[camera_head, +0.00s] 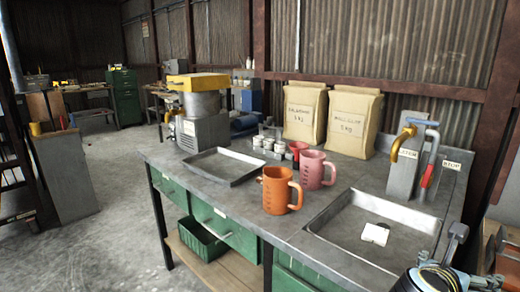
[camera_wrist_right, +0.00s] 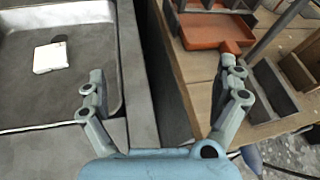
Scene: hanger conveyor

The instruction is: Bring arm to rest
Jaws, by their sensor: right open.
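My right gripper (camera_head: 475,243) is at the lower right of the head view, beside the right end of the workbench (camera_head: 240,222). In the right wrist view, the right gripper (camera_wrist_right: 162,74) is open, with its two fingers wide apart and nothing between them. It is over the gap between the bench edge at left and a wooden surface (camera_wrist_right: 190,85) at right. My left arm and gripper are not in view.
A metal tray (camera_head: 325,216) with a small white block (camera_head: 375,234) lies beside the right gripper. Orange (camera_head: 275,194) and pink (camera_head: 312,171) mugs stand farther left. An orange tray (camera_wrist_right: 210,28) and dark bins (camera_wrist_right: 268,95) are right of the gripper.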

